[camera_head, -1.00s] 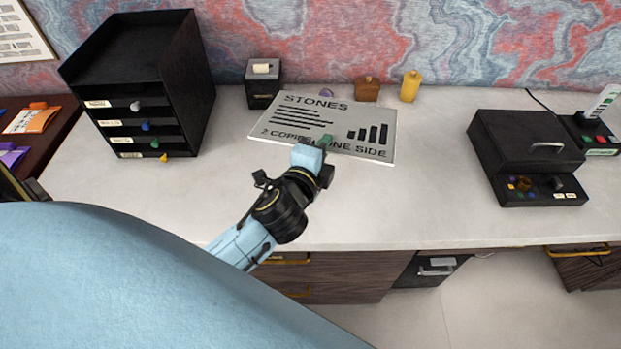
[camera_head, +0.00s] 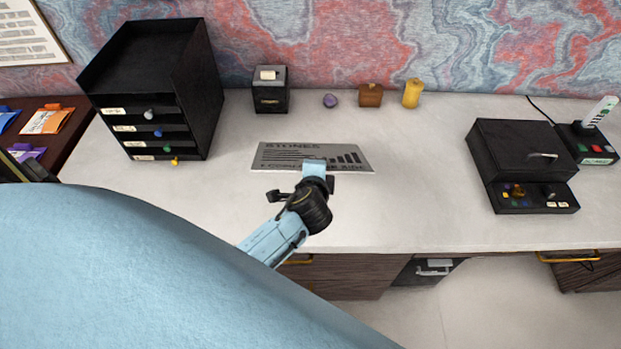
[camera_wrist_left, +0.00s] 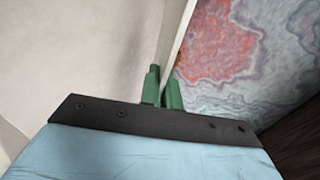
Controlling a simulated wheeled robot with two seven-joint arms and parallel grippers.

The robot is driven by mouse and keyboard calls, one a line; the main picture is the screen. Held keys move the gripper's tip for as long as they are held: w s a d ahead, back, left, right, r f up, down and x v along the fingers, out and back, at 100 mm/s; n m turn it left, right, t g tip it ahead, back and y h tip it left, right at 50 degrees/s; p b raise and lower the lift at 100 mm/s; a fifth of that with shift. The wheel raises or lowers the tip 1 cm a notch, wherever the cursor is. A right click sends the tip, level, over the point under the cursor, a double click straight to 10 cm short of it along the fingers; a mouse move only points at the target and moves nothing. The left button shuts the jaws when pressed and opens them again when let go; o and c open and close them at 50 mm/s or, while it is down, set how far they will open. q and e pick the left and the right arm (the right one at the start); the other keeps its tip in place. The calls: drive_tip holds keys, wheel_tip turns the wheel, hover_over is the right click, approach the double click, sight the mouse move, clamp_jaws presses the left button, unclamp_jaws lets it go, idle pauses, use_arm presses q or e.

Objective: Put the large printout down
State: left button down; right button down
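The large printout (camera_head: 285,153) is a thin light board with "STONES", text lines and a bar chart. It appears over the desk's middle, foreshortened in the head view. Whether its far edge touches the desk I cannot tell. My left gripper (camera_wrist_left: 164,88) has green fingers on either side of the board's near edge, and the board (camera_wrist_left: 180,40) shows edge-on between them in the left wrist view. The gripper hides part of the lower print in the head view. My right gripper is not in view.
The pale desk (camera_head: 420,190) is clear around the printout. A black drawer unit (camera_head: 150,90) stands left. A small black box (camera_head: 270,98), purple stone (camera_head: 330,101), brown block (camera_head: 371,95) and yellow bottle (camera_head: 412,93) line the back. A black machine (camera_head: 515,160) stands right.

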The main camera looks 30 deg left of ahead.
use_arm(q)
wheel_tip(320, 180, down, 8)
drive_tip(key=b, duration=0.6)
drive_tip(key=shift+r, duration=0.25)
drive_tip(key=c, duration=1.8)
unclamp_jaws()
drive_tip(key=p+v, duration=0.4)
drive_tip(key=v, duration=0.4)
drive_tip(key=shift+p, duration=0.3)
